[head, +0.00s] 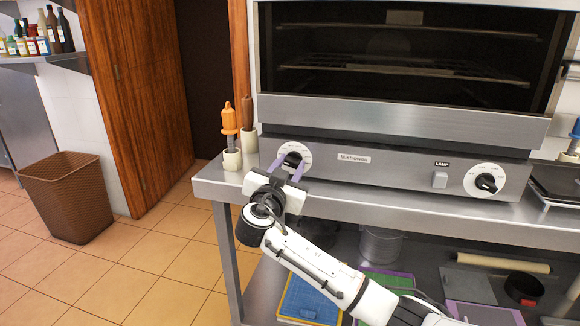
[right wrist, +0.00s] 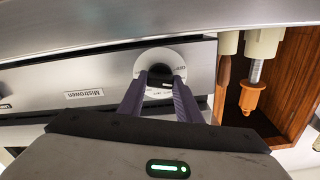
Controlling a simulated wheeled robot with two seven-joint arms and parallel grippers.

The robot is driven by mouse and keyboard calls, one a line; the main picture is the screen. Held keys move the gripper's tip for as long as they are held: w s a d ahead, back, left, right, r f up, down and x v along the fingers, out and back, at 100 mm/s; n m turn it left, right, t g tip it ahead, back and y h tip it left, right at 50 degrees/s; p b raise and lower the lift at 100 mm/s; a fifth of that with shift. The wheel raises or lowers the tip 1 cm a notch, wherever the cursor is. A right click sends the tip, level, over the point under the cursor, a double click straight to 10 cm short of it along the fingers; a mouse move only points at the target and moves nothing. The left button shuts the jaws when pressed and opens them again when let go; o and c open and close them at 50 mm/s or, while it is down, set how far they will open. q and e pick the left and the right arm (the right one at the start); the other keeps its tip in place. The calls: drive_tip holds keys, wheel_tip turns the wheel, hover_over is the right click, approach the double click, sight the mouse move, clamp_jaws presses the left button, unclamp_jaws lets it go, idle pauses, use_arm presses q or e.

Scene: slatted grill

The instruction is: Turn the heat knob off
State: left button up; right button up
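A black knob on a round white dial (head: 292,156) sits at the left end of the oven's front panel. In the right wrist view the knob (right wrist: 160,76) lies between the fingertips (right wrist: 161,82). The fingers are apart; whether they touch the knob I cannot tell. A second black knob (head: 486,183) on a white dial is at the panel's right end. My left gripper is not in view.
The oven (head: 400,118) stands on a steel table (head: 390,205). Holders with an orange-handled tool (head: 229,118) and a brown-handled one stand just left of the dial. A lamp switch (head: 440,179) is on the panel. A brown wicker bin (head: 62,190) stands on the floor.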

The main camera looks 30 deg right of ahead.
drive_tip(key=shift+f+n+b, duration=0.15)
drive_tip(key=shift+n+b, duration=0.15)
drive_tip(key=shift+n, duration=0.6)
drive_tip(key=n, duration=0.3)
drive_tip(key=shift+n, duration=0.6)
drive_tip(key=o, duration=1)
drive_tip(key=shift+o, duration=0.2)
drive_tip(key=shift+a, duration=0.1)
